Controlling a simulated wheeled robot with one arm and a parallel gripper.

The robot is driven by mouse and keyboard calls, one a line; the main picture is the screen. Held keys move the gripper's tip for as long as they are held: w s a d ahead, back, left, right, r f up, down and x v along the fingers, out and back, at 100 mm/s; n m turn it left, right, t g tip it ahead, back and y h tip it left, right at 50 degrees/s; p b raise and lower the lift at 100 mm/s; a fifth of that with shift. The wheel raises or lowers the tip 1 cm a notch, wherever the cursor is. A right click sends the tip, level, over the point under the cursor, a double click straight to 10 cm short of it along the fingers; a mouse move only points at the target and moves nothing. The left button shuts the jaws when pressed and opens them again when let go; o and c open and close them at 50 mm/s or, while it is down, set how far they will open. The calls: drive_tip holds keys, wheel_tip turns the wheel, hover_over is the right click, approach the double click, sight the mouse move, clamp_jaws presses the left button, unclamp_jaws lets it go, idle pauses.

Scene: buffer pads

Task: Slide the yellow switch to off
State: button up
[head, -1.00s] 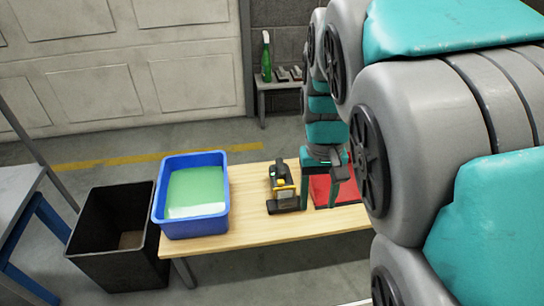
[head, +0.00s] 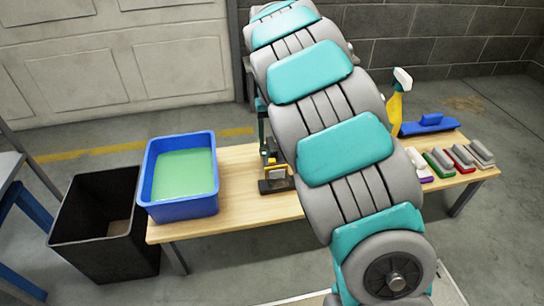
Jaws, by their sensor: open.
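A small black and yellow device (head: 275,186) stands on the wooden table, left of my arm. Yellow parts show on it, but the switch is too small to make out, and so is its position. My gripper (head: 262,122) is mostly hidden behind my arm. A narrow dark green part of it shows just above and behind the device. I cannot tell whether it touches the device.
A blue tub (head: 181,208) with green liquid stands left of the device, and a black bin (head: 100,262) stands beside the table (head: 225,226). At the right are several coloured pads (head: 440,162), a yellow spray bottle (head: 395,108) and a blue tool (head: 430,122). My arm covers the table's middle.

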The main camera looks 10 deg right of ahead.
sight(272, 160)
wheel_tip(272, 160, down, 7)
drive_tip(key=shift+r+b, duration=0.1)
drive_tip(key=shift+b, duration=0.25)
clamp_jaws()
idle(0.3)
idle(1.0)
